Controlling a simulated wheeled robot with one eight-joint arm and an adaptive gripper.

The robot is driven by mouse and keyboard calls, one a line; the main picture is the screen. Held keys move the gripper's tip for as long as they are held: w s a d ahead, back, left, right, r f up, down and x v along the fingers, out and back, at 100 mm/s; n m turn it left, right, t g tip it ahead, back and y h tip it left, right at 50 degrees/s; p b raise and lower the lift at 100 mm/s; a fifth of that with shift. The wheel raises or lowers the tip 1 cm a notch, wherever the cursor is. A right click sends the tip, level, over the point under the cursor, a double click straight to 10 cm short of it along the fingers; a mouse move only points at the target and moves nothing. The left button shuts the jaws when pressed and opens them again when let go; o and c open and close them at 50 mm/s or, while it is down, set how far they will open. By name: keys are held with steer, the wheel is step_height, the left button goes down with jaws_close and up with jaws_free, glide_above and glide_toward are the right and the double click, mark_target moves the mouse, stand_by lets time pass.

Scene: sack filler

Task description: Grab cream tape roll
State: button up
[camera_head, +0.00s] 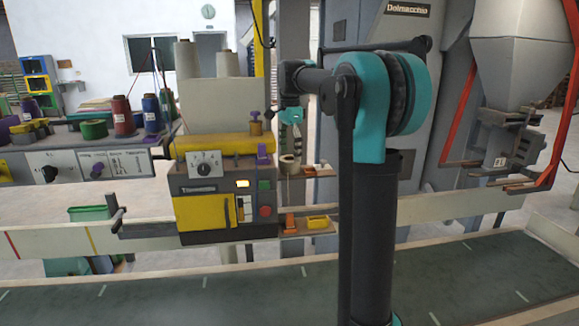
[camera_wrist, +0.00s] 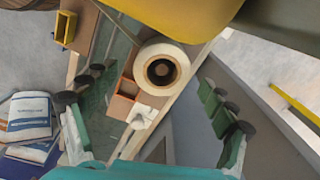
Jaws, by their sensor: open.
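The cream tape roll (camera_wrist: 161,51) shows in the wrist view above the middle, seen end-on with a dark hole and a tan core. It is also in the head view (camera_head: 289,160), on a small shelf area right of the yellow machine. My gripper (camera_wrist: 156,95) is open, its green fingers with dark pads spread wide left and right of the roll. The roll lies a little beyond the line between the fingertips, and nothing is held. In the head view my gripper (camera_head: 290,117) is small, above the roll; its fingers are hard to make out.
The yellow machine (camera_head: 206,210) stands close left of the roll; a yellow surface fills the wrist view's top. An orange bin (camera_wrist: 124,97) and a white item (camera_wrist: 141,117) lie beside the roll. The conveyor belt (camera_head: 250,290) is clear.

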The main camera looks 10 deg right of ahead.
steer(key=shift+w+a+f, duration=0.1)
steer(key=shift+a+f, duration=0.1)
steer(key=shift+f, duration=1.5)
steer(key=c, duration=1.3)
steer(key=shift+o, duration=0.2)
steer(key=shift+r, duration=0.1)
